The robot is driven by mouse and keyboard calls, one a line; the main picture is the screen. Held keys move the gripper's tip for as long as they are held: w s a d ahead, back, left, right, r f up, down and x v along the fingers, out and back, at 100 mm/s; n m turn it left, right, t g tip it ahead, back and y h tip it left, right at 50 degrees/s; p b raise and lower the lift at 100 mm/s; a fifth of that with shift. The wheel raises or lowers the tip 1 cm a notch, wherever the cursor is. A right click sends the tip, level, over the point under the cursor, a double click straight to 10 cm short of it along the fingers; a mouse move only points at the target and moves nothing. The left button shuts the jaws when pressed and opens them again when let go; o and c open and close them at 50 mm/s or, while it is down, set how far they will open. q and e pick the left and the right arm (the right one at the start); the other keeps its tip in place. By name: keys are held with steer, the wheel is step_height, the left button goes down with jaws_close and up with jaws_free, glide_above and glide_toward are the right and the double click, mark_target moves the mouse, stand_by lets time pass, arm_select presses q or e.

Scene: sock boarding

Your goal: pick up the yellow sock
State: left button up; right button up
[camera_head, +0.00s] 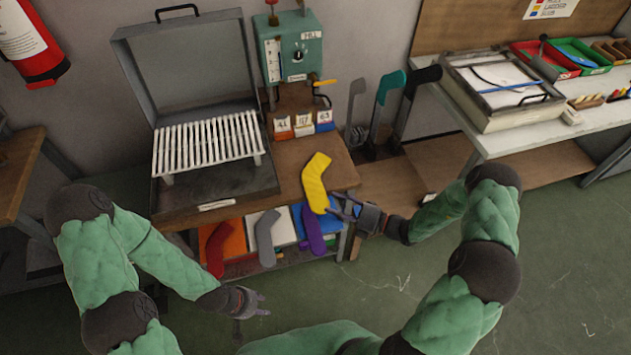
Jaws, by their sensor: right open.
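The yellow sock (316,182) hangs at the right front edge of the wooden bench top, its upper end on the wood and its lower end over the front. My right gripper (336,204) is open just to the right of the sock's lower end, its fingers pointing left towards it. In this view I cannot tell whether a finger touches the sock. My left gripper (265,303) is low in front of the bench, away from the sock, with its fingers apart and nothing seen between them.
An open grey case with a white rack (208,144) stands behind. A green machine (290,48) is at the back. Open floor (560,240) lies right.

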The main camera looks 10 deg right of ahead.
mark_target(326, 202)
steer(key=b+x, duration=0.1)
steer(key=x, duration=0.3)
steer(key=shift+w+a+b, duration=0.1)
steer(key=shift+w+b, duration=0.1)
steer(key=shift+b, duration=0.2)
steer(key=shift+w+a, duration=0.25)
steer(key=shift+a, duration=0.05)
steer(key=c, duration=1)
